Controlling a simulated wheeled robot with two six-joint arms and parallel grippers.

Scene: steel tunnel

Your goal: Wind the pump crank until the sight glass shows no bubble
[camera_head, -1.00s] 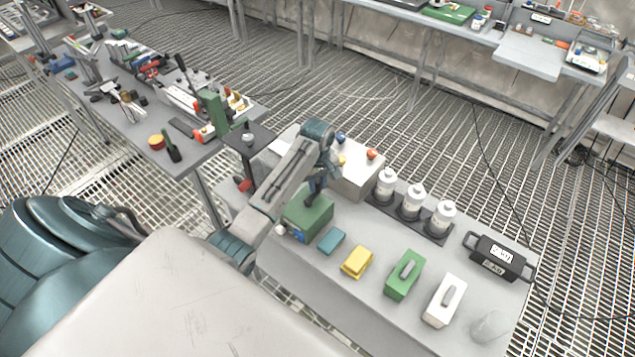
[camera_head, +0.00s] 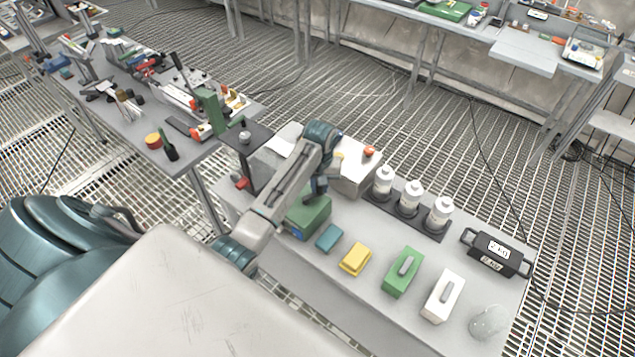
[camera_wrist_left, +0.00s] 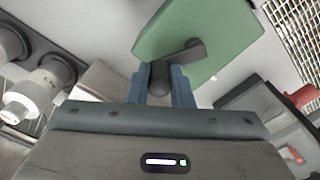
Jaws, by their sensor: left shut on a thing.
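The pump is a green box (camera_head: 312,218) on the near bench, under my left arm. It also shows in the left wrist view (camera_wrist_left: 222,30), with a dark grey crank arm (camera_wrist_left: 184,53) on its face. My left gripper (camera_head: 320,188) is at the top of the pump. In the left wrist view, its blue-grey fingers (camera_wrist_left: 160,88) are shut around the dark crank handle (camera_wrist_left: 159,76). The sight glass cannot be made out, so whether it holds a bubble cannot be told. My right gripper is not in view.
Blue (camera_head: 329,238), yellow (camera_head: 355,259), green (camera_head: 403,271) and white (camera_head: 443,295) blocks line the bench's front. White bottles (camera_head: 411,196) stand behind, with a black handled weight (camera_head: 496,252) and clear glass (camera_head: 487,322) at right. A dark stand (camera_head: 254,160) is left of my arm.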

